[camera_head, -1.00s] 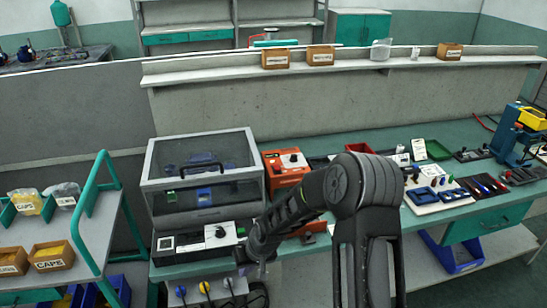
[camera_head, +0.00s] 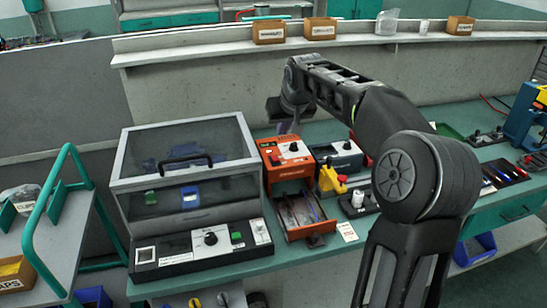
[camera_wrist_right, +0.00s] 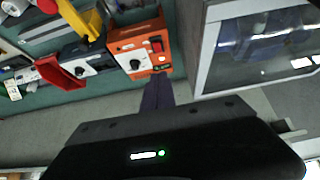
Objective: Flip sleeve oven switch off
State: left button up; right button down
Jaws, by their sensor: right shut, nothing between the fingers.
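The orange sleeve oven (camera_head: 287,172) stands on the bench right of the clear-lidded cabinet, its front tray extended with thin items in it. Its top panel carries a black knob (camera_head: 293,147) and a small red switch (camera_head: 274,159). The red switch also shows in the right wrist view (camera_wrist_right: 157,46); its on or off position is too small to tell. My right gripper (camera_head: 283,127) is above and behind the oven's panel. In the wrist view its dark fingers (camera_wrist_right: 157,82) are shut and empty, pointing toward the oven's edge; contact cannot be told. My left gripper is not in view.
The clear-lidded cabinet (camera_head: 160,202) is close on the left. The low bench wall (camera_head: 200,87) is behind.

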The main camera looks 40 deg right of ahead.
jog(key=p, duration=0.2)
send_over(275, 159)
jog(key=s, duration=0.2)
jog(key=f, duration=0.8)
jog(key=shift+w+a, duration=0.2)
jog(key=shift+a, duration=0.05)
notch_tip(275, 159, down, 3)
jog(key=shift+r+p, duration=0.15)
jog(key=shift+p, duration=0.25)
jog(key=shift+s+f, duration=0.25)
jog(key=shift+f, duration=0.6)
